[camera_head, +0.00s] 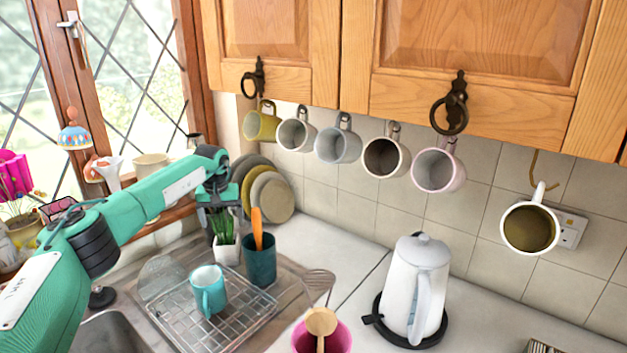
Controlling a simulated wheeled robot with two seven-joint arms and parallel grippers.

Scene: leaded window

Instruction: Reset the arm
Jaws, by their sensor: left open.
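My left arm comes in from the left, green with black joints, and reaches over the sink area toward the corner. My left gripper (217,199) hangs at its end, pointing down above a small potted plant, in front of the stacked plates. It is open, and I see nothing held in it. The fingertips are small and dark here, partly mixed with the plant's leaves behind or below them. My right gripper is not in view.
A teal mug (208,291) stands on the wire rack (245,318). A teal utensil cup (260,267), white kettle (417,280) and pink pot (338,340) stand nearby. Several mugs hang under the wooden cabinets (480,45). The counter (340,235) left of the kettle is clear.

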